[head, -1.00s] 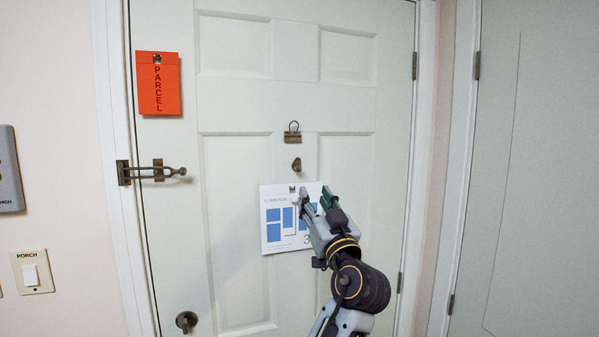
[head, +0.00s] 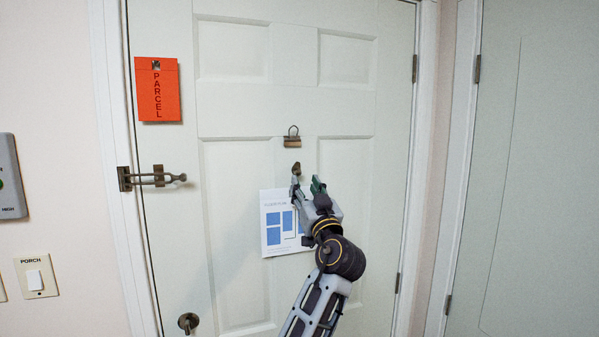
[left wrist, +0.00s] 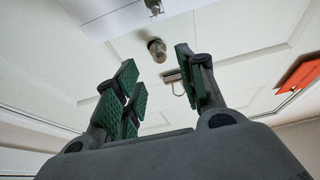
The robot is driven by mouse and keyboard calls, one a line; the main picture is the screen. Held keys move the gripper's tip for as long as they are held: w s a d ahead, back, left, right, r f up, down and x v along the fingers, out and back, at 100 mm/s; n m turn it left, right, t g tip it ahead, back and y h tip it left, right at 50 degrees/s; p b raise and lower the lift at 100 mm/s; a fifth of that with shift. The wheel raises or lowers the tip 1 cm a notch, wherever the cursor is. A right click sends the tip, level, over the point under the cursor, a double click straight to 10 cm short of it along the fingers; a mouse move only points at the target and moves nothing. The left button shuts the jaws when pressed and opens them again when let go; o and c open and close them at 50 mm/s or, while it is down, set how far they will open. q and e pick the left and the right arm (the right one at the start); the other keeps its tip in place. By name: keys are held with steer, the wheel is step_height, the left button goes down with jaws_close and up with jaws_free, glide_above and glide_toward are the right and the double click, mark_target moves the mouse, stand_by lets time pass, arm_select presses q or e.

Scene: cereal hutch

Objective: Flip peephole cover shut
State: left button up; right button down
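The peephole fitting with its cover (head: 296,168) is a small dark bronze piece on the white door, just below a binder clip (head: 292,141). It also shows in the left wrist view (left wrist: 157,49), as a rounded metal piece; I cannot tell the exact angle of its cover. My left gripper (head: 306,186) is open and empty, with its tips just below the fitting in the head view. In the left wrist view the green-padded fingers (left wrist: 160,84) stand apart, with the fitting beyond the gap between them. My right gripper is not in view.
A floor plan sheet (head: 272,225) hangs behind my left gripper. An orange PARCEL card (head: 158,92), a door latch (head: 155,178) and a knob (head: 187,322) are on the door's left side. A PORCH switch (head: 35,277) is on the wall.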

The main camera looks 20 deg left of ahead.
mark_target(299, 174)
arm_select(q)
steer(key=p+x, duration=0.1)
steer(key=x, duration=0.3)
steer(key=shift+r, duration=0.1)
steer(key=shift+p+x, duration=0.6)
steer(key=shift+x, duration=0.5)
steer(key=shift+c, duration=1)
jaws_close()
